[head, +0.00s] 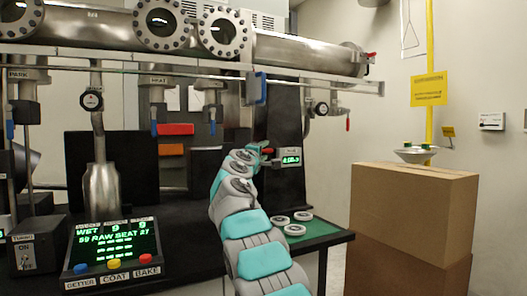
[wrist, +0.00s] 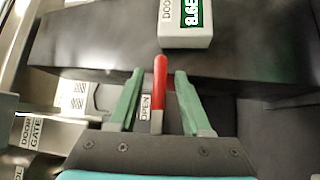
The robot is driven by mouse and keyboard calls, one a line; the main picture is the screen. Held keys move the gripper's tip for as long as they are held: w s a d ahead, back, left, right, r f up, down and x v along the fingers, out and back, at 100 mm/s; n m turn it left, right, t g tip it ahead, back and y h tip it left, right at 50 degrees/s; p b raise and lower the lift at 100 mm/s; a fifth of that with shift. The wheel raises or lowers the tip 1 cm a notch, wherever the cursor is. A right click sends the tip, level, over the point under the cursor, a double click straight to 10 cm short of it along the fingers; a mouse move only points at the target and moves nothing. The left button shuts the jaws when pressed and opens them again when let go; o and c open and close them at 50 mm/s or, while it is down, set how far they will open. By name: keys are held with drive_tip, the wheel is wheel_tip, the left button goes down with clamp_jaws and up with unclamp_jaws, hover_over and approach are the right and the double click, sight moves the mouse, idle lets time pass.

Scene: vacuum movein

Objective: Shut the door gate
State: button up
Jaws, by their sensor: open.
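The door gate's lever has a red handle (wrist: 160,82) on a pale stem and points up the picture in the wrist view. A label reading OPEN (wrist: 145,107) is beside its stem, and a DOOR GATE label (wrist: 33,131) is at the left. My gripper (wrist: 159,73) is open, with one green finger on each side of the red handle and visible gaps between. In the head view, my arm reaches up to the dark housing, and a bit of the red handle (head: 267,151) shows at its tip. The fingers are mostly hidden there.
A small box with a green readout (head: 289,157) is right beside my gripper; it also shows in the wrist view (wrist: 187,22). Steel pipes (head: 300,52) run above. Round metal flanges (head: 294,230) lie on the green bench at the right. Cardboard boxes (head: 410,205) stand further right.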

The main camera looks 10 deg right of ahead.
clamp_jaws()
idle(0.3)
idle(1.1)
